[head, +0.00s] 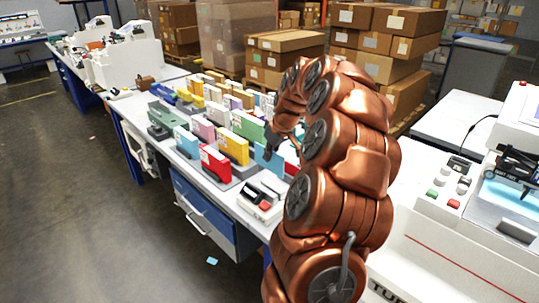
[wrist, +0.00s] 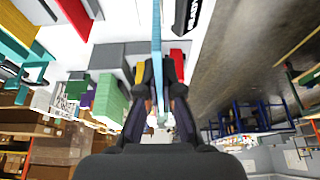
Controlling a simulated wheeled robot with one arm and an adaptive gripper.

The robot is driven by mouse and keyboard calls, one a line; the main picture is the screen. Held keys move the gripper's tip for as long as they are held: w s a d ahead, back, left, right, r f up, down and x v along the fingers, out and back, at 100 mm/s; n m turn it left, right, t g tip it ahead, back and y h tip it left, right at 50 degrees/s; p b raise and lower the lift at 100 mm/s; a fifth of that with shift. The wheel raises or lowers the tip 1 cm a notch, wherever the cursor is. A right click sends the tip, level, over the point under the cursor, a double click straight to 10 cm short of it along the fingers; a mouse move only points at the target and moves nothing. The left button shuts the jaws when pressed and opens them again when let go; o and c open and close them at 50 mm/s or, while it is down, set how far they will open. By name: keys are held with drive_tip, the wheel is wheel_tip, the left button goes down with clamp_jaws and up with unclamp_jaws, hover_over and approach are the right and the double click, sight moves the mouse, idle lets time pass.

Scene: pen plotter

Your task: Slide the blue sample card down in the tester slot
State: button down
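The blue sample card (head: 268,160) stands upright below my gripper in the head view, among the coloured blocks on the bench. In the wrist view the card (wrist: 157,45) appears edge-on as a thin light-blue strip between the fingers. My gripper (head: 272,143) is closed on it; its dark fingers (wrist: 157,88) press from both sides in the wrist view. The card's lower edge and the slot around it are hard to make out, so I cannot tell how deep it sits.
A red block (head: 215,163) and a yellow block (head: 233,147) stand left of the card. A small device with a red button (head: 262,198) is in front. Several more coloured blocks fill the bench behind. My arm hides the bench to the right.

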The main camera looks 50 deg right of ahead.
drive_tip(key=shift+s+f+b, duration=0.1)
drive_tip(key=shift+f+b, duration=0.1)
drive_tip(key=shift+b, duration=0.25)
drive_tip(key=shift+f+b, duration=2)
drive_tip(key=shift+f, duration=1.35)
drive_tip(key=shift+f+b, duration=1.2)
drive_tip(key=shift+f, duration=0.65)
drive_tip(key=c, duration=1.2)
unclamp_jaws()
drive_tip(key=shift+c, duration=0.2)
drive_tip(key=v, duration=1.2)
